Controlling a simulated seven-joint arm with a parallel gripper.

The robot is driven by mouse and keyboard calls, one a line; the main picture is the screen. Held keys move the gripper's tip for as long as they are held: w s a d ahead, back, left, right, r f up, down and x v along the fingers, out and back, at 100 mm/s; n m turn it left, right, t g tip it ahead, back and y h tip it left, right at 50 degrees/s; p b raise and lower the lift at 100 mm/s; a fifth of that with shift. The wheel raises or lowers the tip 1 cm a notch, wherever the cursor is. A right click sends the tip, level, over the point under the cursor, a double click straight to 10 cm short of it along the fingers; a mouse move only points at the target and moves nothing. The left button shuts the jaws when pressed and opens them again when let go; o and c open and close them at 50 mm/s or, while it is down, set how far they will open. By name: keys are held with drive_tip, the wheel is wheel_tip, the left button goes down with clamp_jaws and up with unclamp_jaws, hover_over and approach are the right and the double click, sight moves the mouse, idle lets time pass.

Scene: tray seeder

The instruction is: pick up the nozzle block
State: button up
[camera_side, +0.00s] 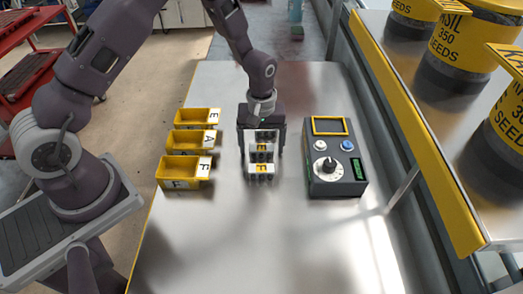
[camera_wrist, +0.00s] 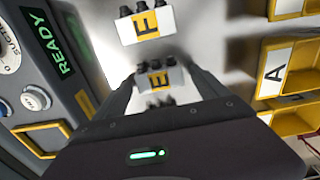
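Small white nozzle blocks with dark nozzles and yellow letter labels stand in a row on the metal table. The front block, marked F (camera_side: 261,171), also shows in the wrist view (camera_wrist: 147,26). Behind it is the block marked E (camera_side: 261,154), also in the wrist view (camera_wrist: 158,80). A further block (camera_side: 263,136) at the back is partly hidden under my gripper; its letter is unclear. My gripper (camera_side: 261,153) points down over the back of the row, fingers apart. In the wrist view, the E block appears between the fingertips; I cannot tell if they touch it.
Yellow bins marked F (camera_side: 171,184), A (camera_side: 177,150) and E (camera_side: 187,125) stand left of the blocks. A grey control box (camera_side: 349,187) with a dial and a READY display stands to the right. The front of the metal table (camera_side: 250,245) is clear.

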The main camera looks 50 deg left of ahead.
sight(261, 146)
drive_tip(key=c, duration=1.4)
wheel_tip(261, 146, up, 10)
drive_tip(key=s+a+r+m, duration=0.1)
drive_tip(key=m, duration=0.2)
drive_tip(key=s+a+r+m, duration=0.1)
drive_tip(key=s+a+m, duration=0.1)
drive_tip(key=m, duration=0.1)
drive_tip(key=s+a+r+m, duration=0.1)
drive_tip(key=s+a+m, duration=0.1)
drive_tip(key=m, duration=0.1)
drive_tip(key=shift+s+a, duration=0.1)
drive_tip(key=shift+a, duration=0.05)
